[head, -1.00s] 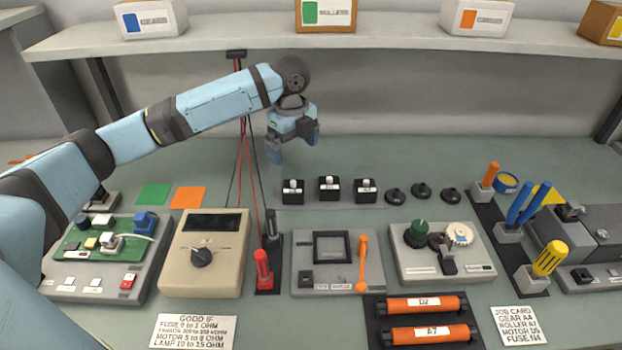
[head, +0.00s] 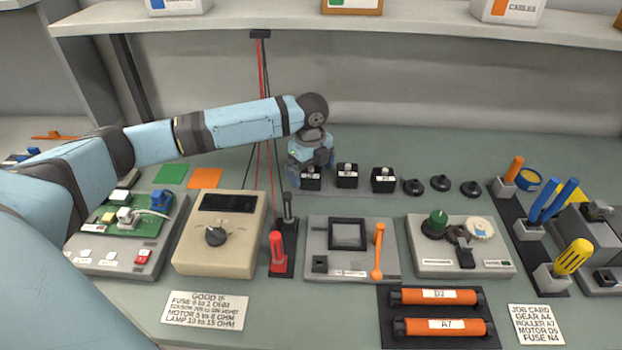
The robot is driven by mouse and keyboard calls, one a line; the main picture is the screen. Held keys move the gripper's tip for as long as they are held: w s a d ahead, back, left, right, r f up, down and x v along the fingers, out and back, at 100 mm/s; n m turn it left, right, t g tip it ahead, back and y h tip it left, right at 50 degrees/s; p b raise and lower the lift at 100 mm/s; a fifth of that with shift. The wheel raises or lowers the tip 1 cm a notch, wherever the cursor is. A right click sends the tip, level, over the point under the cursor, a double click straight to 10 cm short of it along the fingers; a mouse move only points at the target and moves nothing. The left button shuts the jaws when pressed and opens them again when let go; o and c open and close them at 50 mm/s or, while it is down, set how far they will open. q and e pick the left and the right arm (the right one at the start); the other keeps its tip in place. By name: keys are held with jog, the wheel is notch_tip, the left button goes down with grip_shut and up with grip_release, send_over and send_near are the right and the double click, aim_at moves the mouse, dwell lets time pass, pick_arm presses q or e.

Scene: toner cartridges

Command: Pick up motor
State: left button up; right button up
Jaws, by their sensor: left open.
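Three small black box motors with pale tops and white labels stand in a row on the bench: the left motor (head: 311,183), the middle motor (head: 347,176) and the right motor (head: 384,180). Their labels are too small to read. My left gripper (head: 310,165) is open and points down at the left motor, its fingers around or just behind the motor's top. I cannot tell whether they touch it. The gripper hides part of that motor. My right gripper is not in view. The job card (head: 535,324) lists a motor line.
Black round parts (head: 440,184) lie right of the motors. In front stand a beige meter (head: 219,245), red and black probes (head: 278,252), a grey fixture (head: 323,233) with an orange lever, and a gear fixture (head: 462,262). Orange rollers (head: 432,297) lie at the front. A shelf (head: 420,18) runs above.

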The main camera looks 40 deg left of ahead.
pick_arm(q)
jog(key=shift+f, duration=0.9)
jog(key=c, duration=0.8)
jog(key=shift+r, duration=0.15)
notch_tip(320, 180, up, 20)
jog(key=p, duration=0.2)
jog(key=shift+p, duration=0.3)
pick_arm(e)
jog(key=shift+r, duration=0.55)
